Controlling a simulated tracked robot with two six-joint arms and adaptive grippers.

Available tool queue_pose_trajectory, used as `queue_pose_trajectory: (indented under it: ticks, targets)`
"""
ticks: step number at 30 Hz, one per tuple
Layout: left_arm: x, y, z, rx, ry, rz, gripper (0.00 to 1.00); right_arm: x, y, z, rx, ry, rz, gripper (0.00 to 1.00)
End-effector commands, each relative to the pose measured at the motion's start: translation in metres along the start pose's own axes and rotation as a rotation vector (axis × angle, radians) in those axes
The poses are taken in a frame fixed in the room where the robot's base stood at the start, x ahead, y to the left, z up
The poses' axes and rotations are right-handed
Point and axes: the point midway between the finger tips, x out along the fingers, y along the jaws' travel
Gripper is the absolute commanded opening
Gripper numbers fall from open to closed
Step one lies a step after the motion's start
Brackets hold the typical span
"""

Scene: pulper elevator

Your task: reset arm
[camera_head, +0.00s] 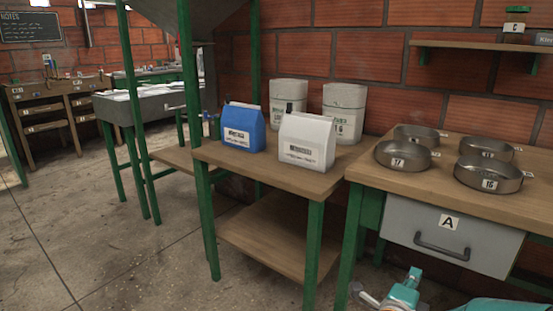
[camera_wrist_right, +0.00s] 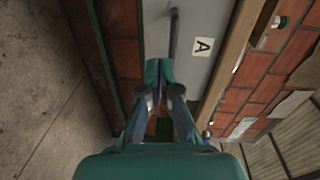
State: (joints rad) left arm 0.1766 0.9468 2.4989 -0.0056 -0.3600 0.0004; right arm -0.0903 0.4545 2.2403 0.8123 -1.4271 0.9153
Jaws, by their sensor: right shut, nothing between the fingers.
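My right gripper (camera_head: 407,286) shows at the bottom edge of the head view, low in front of the drawer marked A (camera_head: 452,232). In the right wrist view its green fingertips (camera_wrist_right: 160,72) are together with nothing between them. The grey drawer front (camera_wrist_right: 190,40) and its dark handle (camera_wrist_right: 174,32) lie beyond the fingertips there. The gripper looks apart from the handle. My left gripper is in neither view.
Several metal pans, such as pan 17 (camera_head: 403,155), stand on the right wooden table (camera_head: 440,190). A blue bag (camera_head: 243,128) and a white bag (camera_head: 305,142) stand on the middle table (camera_head: 262,172). Concrete floor (camera_head: 150,265) is clear at the left.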

Motion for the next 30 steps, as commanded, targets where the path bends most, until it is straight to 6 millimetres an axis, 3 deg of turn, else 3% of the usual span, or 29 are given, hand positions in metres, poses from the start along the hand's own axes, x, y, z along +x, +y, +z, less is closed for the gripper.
queue_pose_trajectory:
  ticks: [1,4,8,12,15,19,23,26,28,30]
  targets:
    - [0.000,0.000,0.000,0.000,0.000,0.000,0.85,0.004,0.032,-0.002,-0.053,-0.002,0.044,0.00]
    - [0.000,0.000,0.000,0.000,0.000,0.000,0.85,0.002,0.097,0.006,-0.166,-0.084,0.151,0.00]
    - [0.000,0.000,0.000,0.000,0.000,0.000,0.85,-0.022,0.191,0.025,-0.372,-0.289,0.338,0.00]
    - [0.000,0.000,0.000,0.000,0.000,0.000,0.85,-0.077,0.281,0.039,-0.607,-0.581,0.531,0.00]
    - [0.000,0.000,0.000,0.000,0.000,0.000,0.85,-0.129,0.331,0.042,-0.763,-0.820,0.638,0.00]
    - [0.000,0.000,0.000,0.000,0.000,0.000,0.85,-0.194,0.369,0.040,-0.932,-1.123,0.712,0.00]
    - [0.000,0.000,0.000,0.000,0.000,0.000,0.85,-0.252,0.385,0.032,-1.087,-1.431,0.709,0.00]
    - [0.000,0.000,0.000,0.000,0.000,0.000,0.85,-0.289,0.388,0.021,-1.211,-1.677,0.655,0.00]
    - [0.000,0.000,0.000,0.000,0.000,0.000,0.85,-0.301,0.389,0.015,-1.286,-1.792,0.602,0.00]
    - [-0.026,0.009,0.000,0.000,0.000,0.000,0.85,-0.300,0.361,0.014,-1.283,-1.780,0.601,0.00]
